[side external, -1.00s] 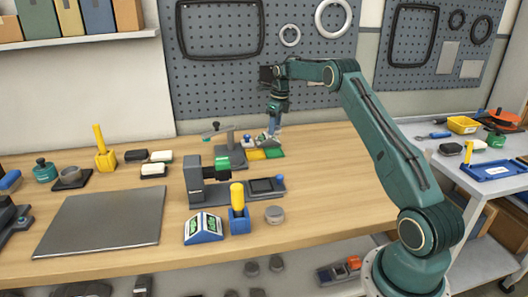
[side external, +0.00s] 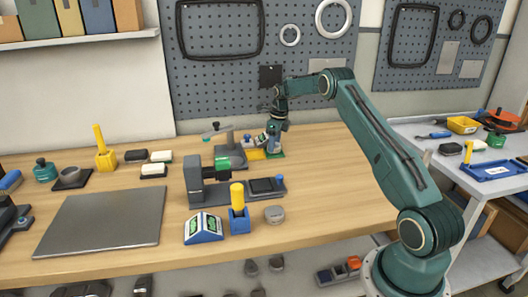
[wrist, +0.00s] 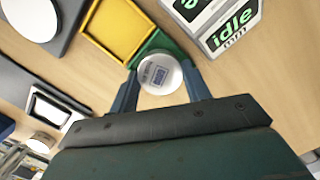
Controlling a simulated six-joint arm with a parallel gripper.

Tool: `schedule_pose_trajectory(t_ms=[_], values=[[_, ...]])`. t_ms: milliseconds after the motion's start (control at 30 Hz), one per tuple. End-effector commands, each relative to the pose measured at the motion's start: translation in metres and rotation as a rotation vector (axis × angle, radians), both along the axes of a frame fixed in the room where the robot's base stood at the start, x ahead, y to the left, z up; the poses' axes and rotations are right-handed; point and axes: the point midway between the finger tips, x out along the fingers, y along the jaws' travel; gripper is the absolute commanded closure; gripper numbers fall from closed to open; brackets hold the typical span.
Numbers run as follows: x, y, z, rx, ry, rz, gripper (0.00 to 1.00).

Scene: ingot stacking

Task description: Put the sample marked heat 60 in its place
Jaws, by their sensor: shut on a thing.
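My gripper (side external: 271,148) is low over the far part of the bench, at the coloured trays. In the wrist view, its two blue fingers (wrist: 160,82) are shut on a round silvery sample (wrist: 160,70) with a small label. The label is too small to read. The sample is over or in the green tray (wrist: 146,46); I cannot tell whether it touches the bottom. The green tray also shows in the side view (side external: 277,155). A yellow tray (wrist: 118,28) adjoins it and is empty where it shows. In the side view, the held sample is hidden.
A display unit reading "idle" (wrist: 222,30) stands close beside the green tray. Another pale disc (wrist: 34,17) sits on a dark-edged grey block. In the side view, a grey disc (side external: 274,214) lies near a yellow-handled tool (side external: 238,205). The bench right of the trays is clear.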

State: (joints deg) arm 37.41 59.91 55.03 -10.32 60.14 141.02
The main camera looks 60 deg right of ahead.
Motion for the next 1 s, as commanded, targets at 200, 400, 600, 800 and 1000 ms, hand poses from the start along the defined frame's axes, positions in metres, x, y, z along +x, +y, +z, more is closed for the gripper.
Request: schedule_pose_trajectory(t_ms=[200,400,600,800,1000], values=[[0.0004,-0.0002,-0.0074,-0.002,-0.002,0.000,0.82],[0.0003,-0.0002,-0.0075,-0.002,-0.002,0.000,0.82],[0.0001,-0.0002,-0.0109,-0.001,-0.001,0.000,0.45],[0.0001,-0.0002,-0.0107,-0.001,-0.001,0.000,0.31],[0.0002,-0.0002,-0.0098,-0.001,-0.001,0.000,0.31]])
